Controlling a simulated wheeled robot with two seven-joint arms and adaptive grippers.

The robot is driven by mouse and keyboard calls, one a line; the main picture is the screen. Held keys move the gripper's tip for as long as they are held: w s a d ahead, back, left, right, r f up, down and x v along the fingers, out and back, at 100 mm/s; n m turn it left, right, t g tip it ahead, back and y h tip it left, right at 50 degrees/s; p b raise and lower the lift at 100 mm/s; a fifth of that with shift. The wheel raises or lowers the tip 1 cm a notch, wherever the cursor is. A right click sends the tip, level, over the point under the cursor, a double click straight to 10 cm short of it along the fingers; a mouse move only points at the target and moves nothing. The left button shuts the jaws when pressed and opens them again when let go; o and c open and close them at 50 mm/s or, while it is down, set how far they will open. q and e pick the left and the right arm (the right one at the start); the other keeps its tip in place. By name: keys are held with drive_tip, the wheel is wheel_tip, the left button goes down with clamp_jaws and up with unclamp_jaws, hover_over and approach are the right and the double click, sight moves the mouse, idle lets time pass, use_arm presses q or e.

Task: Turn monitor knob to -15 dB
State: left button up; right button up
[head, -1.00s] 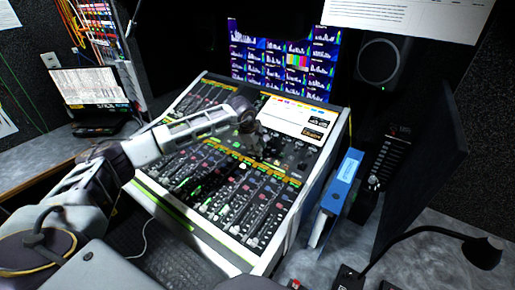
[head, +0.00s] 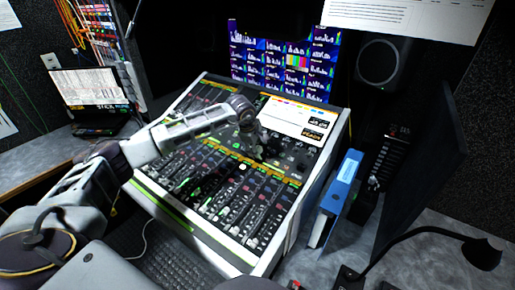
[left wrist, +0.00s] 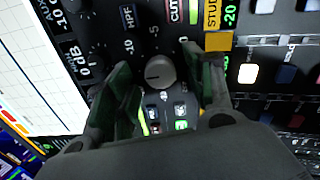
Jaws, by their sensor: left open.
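A round grey knob (left wrist: 159,71) with a pointer line stands on the mixing console's dark panel in the left wrist view. Printed marks near it include "-5" and "-10", with "0 dB" to the left and "-20" to the upper right. My left gripper (left wrist: 162,72) is open, one finger on each side of the knob with visible gaps. In the head view my left gripper (head: 262,152) is over the upper middle of the console (head: 262,262), and it hides the knob. My right gripper is not in view.
Lit buttons (left wrist: 181,125) sit just below the knob, between the fingers. A blue binder (head: 343,180) stands right of the console, and a gooseneck lamp (head: 482,252) is at the lower right.

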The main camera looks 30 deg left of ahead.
use_arm(q)
drive_tip(key=v, duration=1.1)
idle(0.6)
